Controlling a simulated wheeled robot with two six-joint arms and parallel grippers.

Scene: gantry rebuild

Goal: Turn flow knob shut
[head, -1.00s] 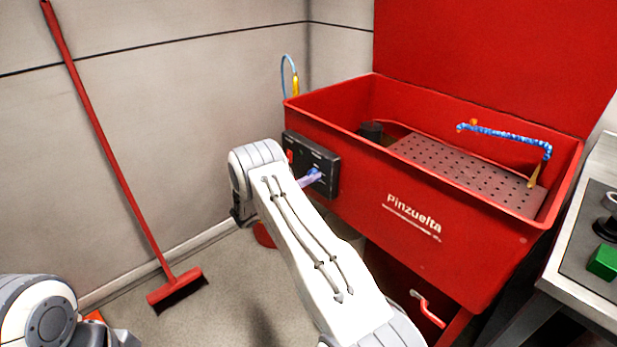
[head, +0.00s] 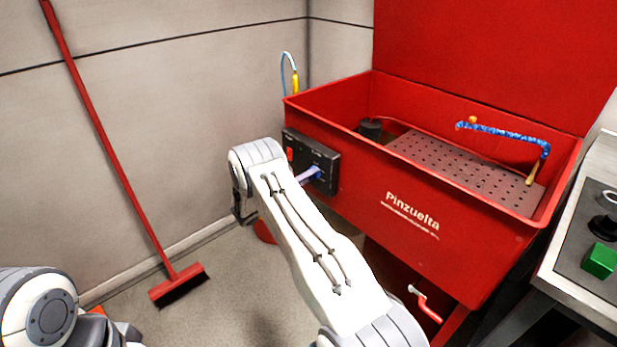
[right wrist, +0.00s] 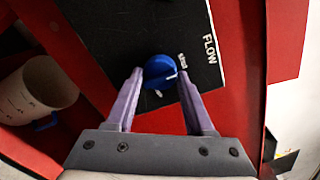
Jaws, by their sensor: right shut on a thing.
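The blue flow knob (right wrist: 160,71) sits on a black control panel (head: 327,180) on the red tub's front wall. In the right wrist view, the white word FLOW is printed beside it, and a small white mark shows on the knob. My right gripper (right wrist: 160,82) is shut on the knob, one purple finger on each side. In the head view, the fingers of my right gripper (head: 308,174) reach the panel, and my own arm hides part of the view there. My left gripper does not show clearly; only my left arm's links are at the lower left.
A red emergency-style button (head: 289,154) is on the panel's left part. The red tub (head: 470,240) holds a perforated tray (head: 440,158) and a blue hose (head: 505,134). A red broom (head: 110,155) leans on the wall. A bench (head: 580,285) with a green block stands at right.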

